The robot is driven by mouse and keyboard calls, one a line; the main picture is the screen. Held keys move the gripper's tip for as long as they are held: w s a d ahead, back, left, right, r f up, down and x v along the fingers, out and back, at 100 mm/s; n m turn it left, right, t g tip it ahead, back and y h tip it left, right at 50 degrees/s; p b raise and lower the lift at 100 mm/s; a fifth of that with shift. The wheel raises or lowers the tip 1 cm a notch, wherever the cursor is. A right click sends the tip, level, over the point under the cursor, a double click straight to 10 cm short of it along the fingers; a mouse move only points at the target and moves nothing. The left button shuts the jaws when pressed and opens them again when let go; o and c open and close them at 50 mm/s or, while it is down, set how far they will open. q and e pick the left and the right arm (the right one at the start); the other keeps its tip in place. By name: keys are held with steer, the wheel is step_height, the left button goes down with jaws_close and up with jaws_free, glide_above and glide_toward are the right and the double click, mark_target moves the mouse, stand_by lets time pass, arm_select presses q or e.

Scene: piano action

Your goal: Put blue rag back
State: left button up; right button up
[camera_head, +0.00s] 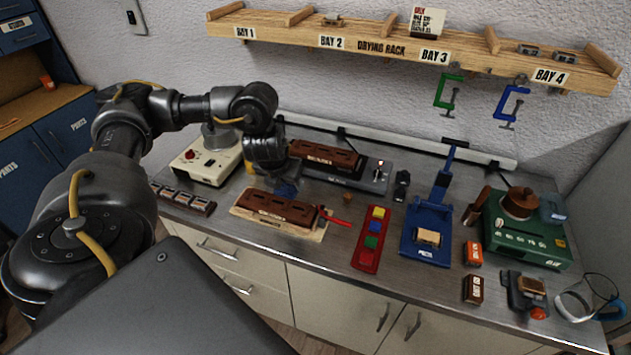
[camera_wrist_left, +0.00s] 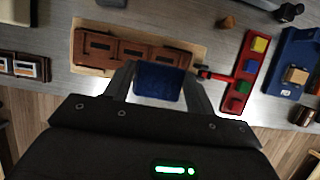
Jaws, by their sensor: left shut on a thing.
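The blue rag (camera_wrist_left: 160,82) is a small dark blue cloth held between the two fingers of my left gripper (camera_wrist_left: 158,90). My right gripper is not in view.
A red tray (camera_head: 367,256) with coloured blocks, a blue fixture (camera_head: 410,240) and a green machine (camera_head: 520,238) stand to the right. A cream box (camera_head: 205,160) and a dark strip of small parts (camera_head: 185,200) are on the left. The drying rack (camera_head: 380,47) hangs above.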

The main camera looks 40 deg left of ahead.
arm_select(q)
steer(key=w+f+b, duration=0.1)
steer(key=w+f, duration=0.2)
steer(key=w, duration=0.1)
steer(key=w+a+f+b, duration=0.1)
steer(key=w+f+b, duration=0.1)
steer(key=w+f, duration=0.1)
steer(key=w+f+b, duration=0.2)
steer(key=w+f, duration=0.1)
steer(key=w, duration=0.2)
steer(key=shift+w+a, duration=0.15)
steer(key=shift+w, duration=0.15)
steer(key=shift+w+f, duration=0.2)
steer(key=shift+w, duration=0.15)
step_height(320, 180, down, 3)
steer(key=shift+w+f+b, duration=0.1)
steer(key=shift+w+b, duration=0.05)
steer(key=shift+b, duration=0.7)
steer(key=shift+a+f, duration=0.1)
steer(key=shift+f, duration=0.15)
steer(key=shift+r, duration=0.1)
steer(key=o, duration=1)
steer(key=shift+c, duration=0.2)
